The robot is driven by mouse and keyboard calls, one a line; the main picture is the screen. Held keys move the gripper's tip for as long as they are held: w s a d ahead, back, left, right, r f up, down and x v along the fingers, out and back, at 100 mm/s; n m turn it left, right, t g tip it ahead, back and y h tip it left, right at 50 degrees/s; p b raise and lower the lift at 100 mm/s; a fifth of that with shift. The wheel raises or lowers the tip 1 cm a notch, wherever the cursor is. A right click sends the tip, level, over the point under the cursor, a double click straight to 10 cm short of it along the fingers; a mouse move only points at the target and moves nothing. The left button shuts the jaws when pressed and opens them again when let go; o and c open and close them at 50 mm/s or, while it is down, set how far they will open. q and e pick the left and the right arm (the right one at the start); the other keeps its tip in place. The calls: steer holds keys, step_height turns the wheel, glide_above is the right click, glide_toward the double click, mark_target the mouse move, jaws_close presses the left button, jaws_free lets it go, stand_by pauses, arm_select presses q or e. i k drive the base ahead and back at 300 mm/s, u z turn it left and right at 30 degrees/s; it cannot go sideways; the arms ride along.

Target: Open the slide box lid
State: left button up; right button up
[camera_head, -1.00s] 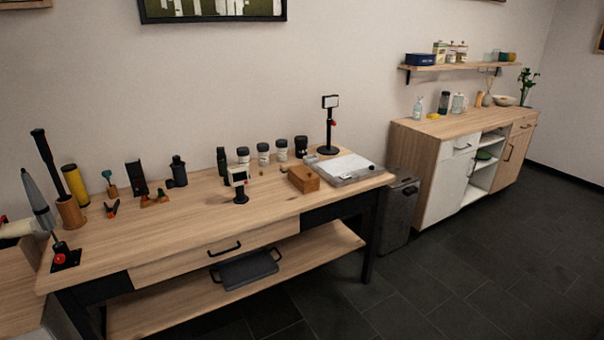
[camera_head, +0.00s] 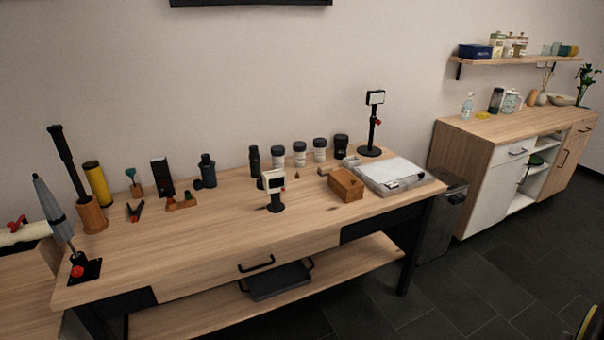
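A small brown wooden box (camera_head: 346,186), which looks like the slide box, stands on the wooden workbench (camera_head: 215,225) towards its right end. Its top looks covered, so the lid appears closed; the lid's edges are too small to make out. It sits just left of a white and grey flat case (camera_head: 390,174). Neither of my grippers is clearly in view. A dark curved part with a yellow stripe shows at the bottom right corner, and I cannot tell what it is.
A small white-screened device (camera_head: 274,188) stands left of the box. Several dark-lidded jars (camera_head: 299,154) line the back. A black stand (camera_head: 372,125) rises behind the case. The bench's front middle is clear. A grey bin (camera_head: 440,215) and a cabinet (camera_head: 480,180) stand to the right.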

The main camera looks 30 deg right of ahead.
mark_target(346, 182)
steer(key=i, duration=0.7)
steer(key=z, duration=0.8)
steer(key=i, duration=0.3)
steer(key=z, duration=0.3)
